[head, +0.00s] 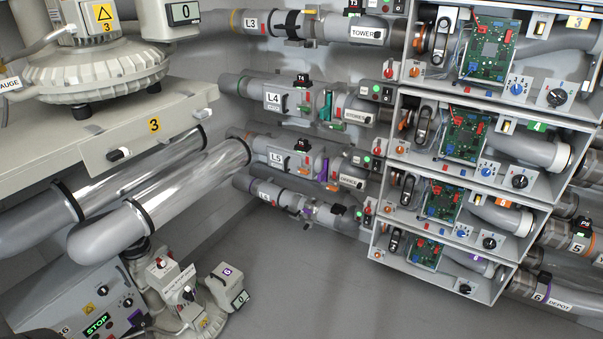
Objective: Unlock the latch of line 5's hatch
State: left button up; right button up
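Line 5's pipe (256,145) runs along the back wall in the middle of the view, the third line down. A white plate marked L5 (277,158) sits on it. To the right of the plate is a small grey fitting (305,163) on the pipe, which may be the hatch with its latch. It is too small to tell whether the latch is locked. A black tagged block (302,145) stands above it and a purple part (323,170) is to its right. Neither of my grippers shows in the head view.
Lines L3 (251,22) and L4 (272,98) run above, another line below. Stacked open cabinets with circuit boards (490,52) fill the right. Clear tubes (180,190) and a blower (95,72) on a shelf crowd the left. The grey floor (300,285) is clear.

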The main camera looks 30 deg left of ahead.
aim_at(302, 170)
jog(key=i+j, duration=0.6)
jog(key=i, duration=0.15)
jog(key=i+j, duration=0.2)
jog(key=i, duration=0.2)
jog(key=i+j+u, duration=0.1)
jog(key=i+j, duration=0.15)
jog(key=i, duration=0.2)
jog(key=i+j, duration=0.2)
jog(key=i, duration=0.2)
